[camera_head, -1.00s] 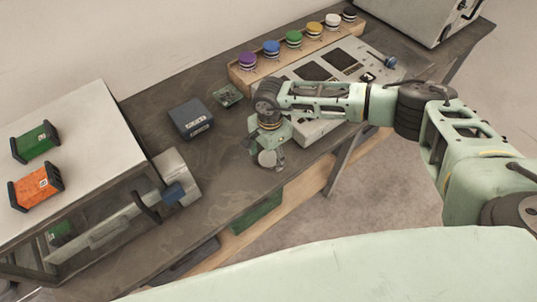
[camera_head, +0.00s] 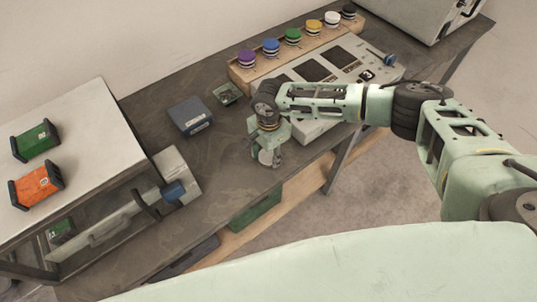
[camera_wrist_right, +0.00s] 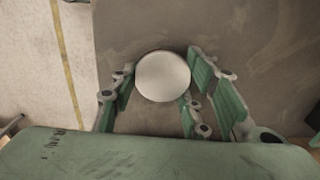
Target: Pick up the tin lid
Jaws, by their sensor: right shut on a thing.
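The tin lid is a plain whitish round disc (camera_wrist_right: 162,76), seen face-on between the finger pads of my right gripper in the right wrist view. In the head view it shows small and pale (camera_head: 266,157) at the gripper's lower end. My right gripper (camera_head: 269,153) points down over the front part of the workbench and is shut on the lid. Whether the lid touches the bench or hangs just above it, I cannot tell. My left gripper is in neither view.
A dark blue box (camera_head: 190,116) and a small green open tray (camera_head: 228,93) stand behind the gripper. A control panel (camera_head: 345,62) and a wooden rack (camera_head: 241,76) with coloured knobs lie right. A raised cabinet (camera_head: 85,135) with green and orange blocks is left.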

